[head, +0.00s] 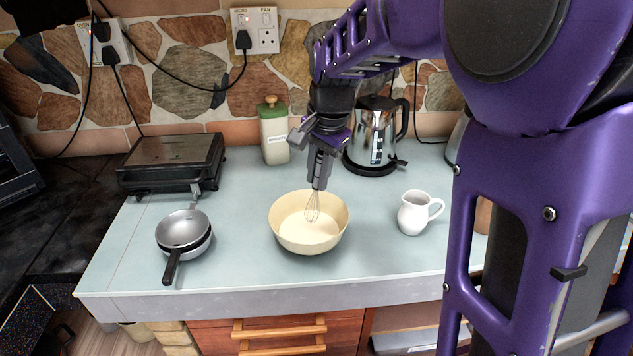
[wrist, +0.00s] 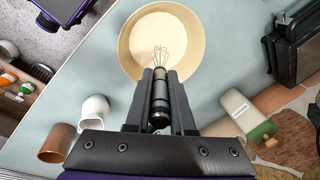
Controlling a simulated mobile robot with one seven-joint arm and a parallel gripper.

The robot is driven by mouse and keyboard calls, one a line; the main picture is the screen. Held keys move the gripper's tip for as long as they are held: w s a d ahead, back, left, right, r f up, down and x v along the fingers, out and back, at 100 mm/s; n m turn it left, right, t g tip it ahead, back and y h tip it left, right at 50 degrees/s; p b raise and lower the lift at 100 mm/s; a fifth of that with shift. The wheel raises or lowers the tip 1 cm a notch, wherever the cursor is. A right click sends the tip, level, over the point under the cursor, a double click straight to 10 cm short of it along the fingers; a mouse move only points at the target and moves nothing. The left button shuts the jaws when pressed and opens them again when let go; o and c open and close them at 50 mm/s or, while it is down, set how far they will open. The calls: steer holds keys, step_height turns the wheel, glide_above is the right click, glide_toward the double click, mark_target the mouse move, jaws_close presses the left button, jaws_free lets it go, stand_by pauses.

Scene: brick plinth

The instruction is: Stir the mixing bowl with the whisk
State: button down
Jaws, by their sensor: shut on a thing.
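The mixing bowl (head: 284,237) is cream coloured and stands upright on the pale blue counter. It also shows at the top of the wrist view (wrist: 192,72). The whisk (head: 312,207) has wire loops that reach down inside the bowl; its dark handle (wrist: 159,105) lies between my fingers in the wrist view. My gripper (head: 318,180) is shut on the whisk handle above the bowl. It also shows in the wrist view (wrist: 160,92). Whether the wires touch the bowl's bottom, I cannot tell.
A white jug (head: 412,214) stands right of the bowl. A small pan (head: 182,230) and a black grill (head: 170,160) are at left. Counter around the bowl is clear.

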steer(key=shift+v, duration=2)
steer(key=shift+w+a+v, duration=0.15)
steer(key=shift+w+v, duration=0.05)
steer(key=shift+v, duration=1)
steer(key=shift+w+a+v, duration=0.1)
steer(key=shift+w+v, duration=0.1)
steer(key=shift+v, duration=1.05)
steer(key=shift+r, duration=0.1)
steer(key=shift+w+a+f+b, duration=0.2)
steer(key=shift+w+a+b, duration=0.3)
steer(key=shift+w, duration=0.15)
steer(key=b, duration=0.6)
glide_above(315, 191)
steer(key=f, duration=0.3)
steer(key=d+f, duration=0.1)
steer(key=f, duration=0.1)
steer(key=shift+s+f, duration=0.1)
steer(key=shift+s, duration=0.3)
steer(key=shift+b+x, duration=1.7)
steer(key=shift+x, duration=2.1)
steer(key=shift+w, duration=0.1)
